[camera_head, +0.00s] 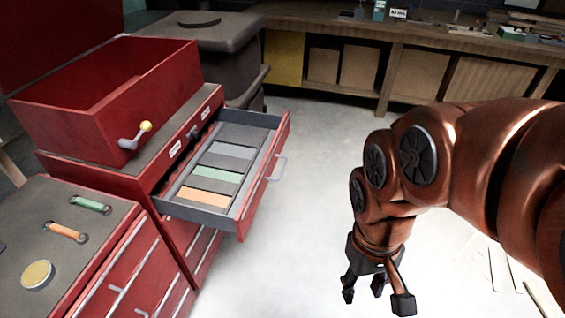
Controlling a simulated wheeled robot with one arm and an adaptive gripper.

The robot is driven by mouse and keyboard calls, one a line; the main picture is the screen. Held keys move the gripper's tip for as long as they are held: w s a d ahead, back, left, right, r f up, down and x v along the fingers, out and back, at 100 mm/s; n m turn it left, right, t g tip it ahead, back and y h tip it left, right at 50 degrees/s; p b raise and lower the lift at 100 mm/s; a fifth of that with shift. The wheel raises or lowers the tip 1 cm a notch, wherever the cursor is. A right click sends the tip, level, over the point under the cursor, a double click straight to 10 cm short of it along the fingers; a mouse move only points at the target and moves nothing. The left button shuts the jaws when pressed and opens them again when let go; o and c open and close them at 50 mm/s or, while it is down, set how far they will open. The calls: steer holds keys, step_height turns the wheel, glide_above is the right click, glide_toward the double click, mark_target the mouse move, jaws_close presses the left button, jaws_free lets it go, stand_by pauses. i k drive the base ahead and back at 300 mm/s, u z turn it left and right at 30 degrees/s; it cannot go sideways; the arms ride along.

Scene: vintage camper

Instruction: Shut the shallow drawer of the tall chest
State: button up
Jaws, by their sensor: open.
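The tall red chest (103,172) stands at the left, with a grey top. Its shallow drawer (236,217) is pulled out to the right. The drawer is grey inside, with orange, green and pale panels on its floor, and its red front carries a light handle (277,167). My gripper (377,295) hangs to the right of the drawer, pointing down, with its dark fingers spread and empty. It is apart from the drawer front, with floor showing between them.
An open red box (105,82) sits on top of the chest. A lower red cabinet (60,285) stands in front at the left. A dark bin (208,65) is behind the chest, and a long workbench (400,35) lines the back. Pale floor is clear between the drawer and my arm.

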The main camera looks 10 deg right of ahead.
mark_target(220, 179)
steer(key=z, duration=0.25)
steer(key=i, duration=1.35)
steer(key=u, duration=0.9)
